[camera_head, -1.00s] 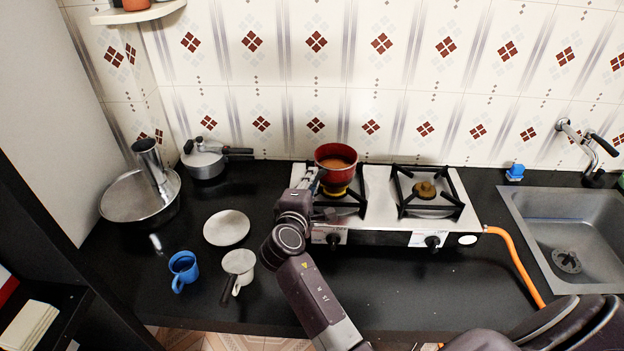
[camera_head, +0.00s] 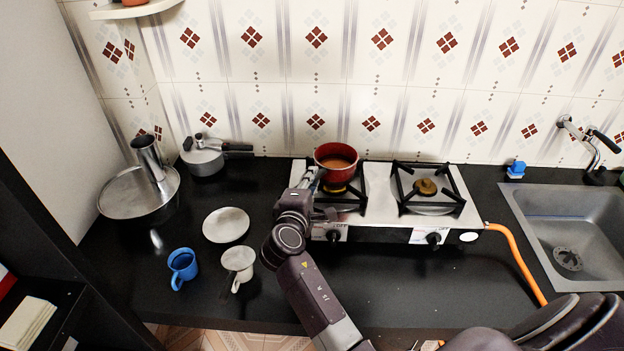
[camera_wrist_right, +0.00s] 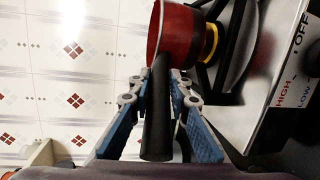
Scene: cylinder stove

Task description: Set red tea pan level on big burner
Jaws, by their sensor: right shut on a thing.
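The red tea pan (camera_head: 336,153), with brown liquid in it, is at the left burner of the stove (camera_head: 380,210), over the yellow burner piece. It also shows in the right wrist view (camera_wrist_right: 188,38), where its dark handle (camera_wrist_right: 158,120) lies between the blue-padded fingers. My right gripper (camera_head: 312,182) is shut on this handle, on the pan's near left side. In the wrist view the yellow burner ring (camera_wrist_right: 211,42) is close to the pan's base. Whether the base touches the grate cannot be told. My left gripper is not in view.
The right burner (camera_head: 426,187) is bare. An orange hose (camera_head: 520,255) and the sink (camera_head: 580,225) are on the right.

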